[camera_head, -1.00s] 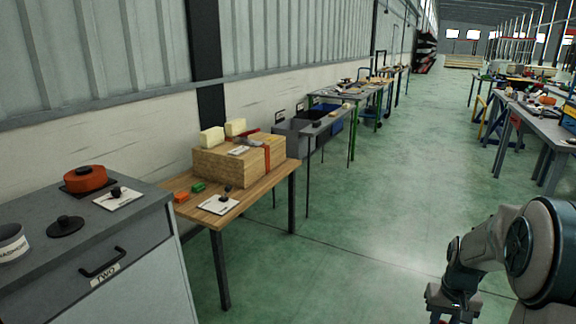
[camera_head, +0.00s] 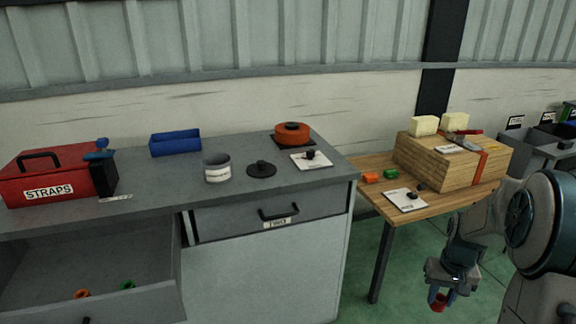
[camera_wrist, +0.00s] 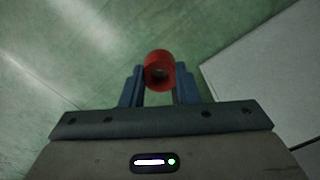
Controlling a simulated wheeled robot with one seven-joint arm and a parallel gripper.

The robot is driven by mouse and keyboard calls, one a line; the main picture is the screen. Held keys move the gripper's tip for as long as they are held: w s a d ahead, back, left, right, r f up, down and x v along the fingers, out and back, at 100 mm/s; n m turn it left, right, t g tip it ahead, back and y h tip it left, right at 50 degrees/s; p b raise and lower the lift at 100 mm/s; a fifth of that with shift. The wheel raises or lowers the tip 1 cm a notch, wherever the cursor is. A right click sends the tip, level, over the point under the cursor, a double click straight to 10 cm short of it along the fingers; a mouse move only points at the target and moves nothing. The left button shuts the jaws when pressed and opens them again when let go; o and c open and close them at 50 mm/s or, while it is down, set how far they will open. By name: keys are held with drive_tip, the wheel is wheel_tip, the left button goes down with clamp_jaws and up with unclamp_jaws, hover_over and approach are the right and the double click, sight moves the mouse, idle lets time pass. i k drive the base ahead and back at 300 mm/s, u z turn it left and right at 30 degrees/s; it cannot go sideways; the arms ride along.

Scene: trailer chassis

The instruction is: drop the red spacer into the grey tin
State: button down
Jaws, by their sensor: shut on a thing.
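My gripper (camera_head: 440,292) is shut on the red spacer (camera_head: 438,303), low over the green floor in front of the wooden table. In the wrist view the red spacer (camera_wrist: 159,71) is a short ring with a hole, held between the two blue fingers of my gripper (camera_wrist: 160,84). The grey tin (camera_head: 217,167), an open round can with a pale label, stands on the grey cabinet top, left of a black lid. It is well to the left of my gripper. Its inside is mostly hidden.
The grey cabinet (camera_head: 240,199) also bears a red STRAPS box (camera_head: 58,178), a blue bin (camera_head: 175,143) and an orange pot (camera_head: 292,133). Its left drawer (camera_head: 90,268) is open, with orange and green rings inside. The wooden table (camera_head: 440,202) carries a wooden crate (camera_head: 455,158).

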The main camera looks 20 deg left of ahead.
sight(222, 178)
drive_tip(key=u, duration=0.7)
drive_tip(key=i, duration=0.8)
drive_tip(key=u, duration=0.5)
